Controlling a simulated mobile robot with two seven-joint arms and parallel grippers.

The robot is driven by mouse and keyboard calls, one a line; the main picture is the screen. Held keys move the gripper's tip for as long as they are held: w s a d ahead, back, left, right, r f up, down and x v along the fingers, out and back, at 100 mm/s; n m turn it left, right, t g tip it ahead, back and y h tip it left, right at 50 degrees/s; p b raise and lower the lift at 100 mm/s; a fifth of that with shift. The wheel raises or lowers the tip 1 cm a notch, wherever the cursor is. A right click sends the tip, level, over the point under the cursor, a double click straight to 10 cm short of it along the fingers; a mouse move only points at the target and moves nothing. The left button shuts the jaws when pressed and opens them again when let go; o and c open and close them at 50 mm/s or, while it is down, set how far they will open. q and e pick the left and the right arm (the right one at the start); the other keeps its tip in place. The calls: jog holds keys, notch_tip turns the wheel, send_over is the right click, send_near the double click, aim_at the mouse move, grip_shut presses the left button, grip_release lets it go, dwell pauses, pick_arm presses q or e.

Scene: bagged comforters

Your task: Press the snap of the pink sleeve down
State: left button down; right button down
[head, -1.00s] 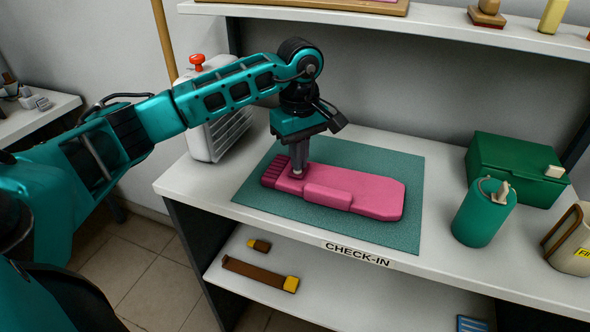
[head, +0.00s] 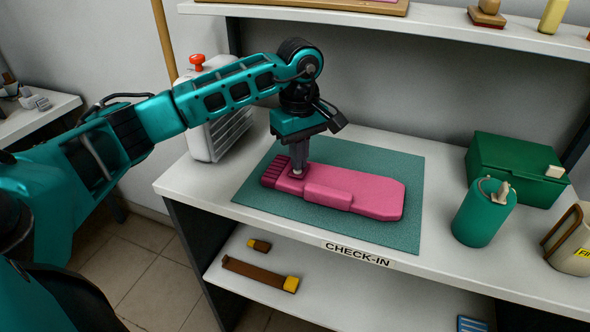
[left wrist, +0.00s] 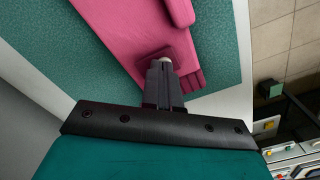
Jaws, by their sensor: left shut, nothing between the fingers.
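The pink sleeve (head: 355,194) lies flat on a green mat (head: 395,162) on the white counter. Its ribbed end points left and a raised flap runs along its front side. My left gripper (head: 297,172) points straight down, shut and empty, with its fingertips at the sleeve near the ribbed end. In the left wrist view the sleeve (left wrist: 125,25) shows too, and the fingertips (left wrist: 162,62) meet a small square tab with a pale round snap (left wrist: 164,56). The fingers partly hide the snap. I cannot tell whether it is pressed down. My right gripper is not in view.
A green box (head: 515,165), a green canister (head: 480,215) and a beige mug (head: 573,242) stand to the right. A white appliance with a red knob (head: 196,60) is behind my left arm. A shelf (head: 440,22) runs above the counter's back.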

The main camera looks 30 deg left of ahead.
pick_arm(q)
jog(key=shift+r+p, duration=1.55)
jog(key=shift+r, duration=0.65)
jog(key=shift+r+p, duration=0.4)
jog(key=shift+r, duration=0.4)
notch_tip(320, 180, up, 13)
jog(key=shift+f, duration=0.1)
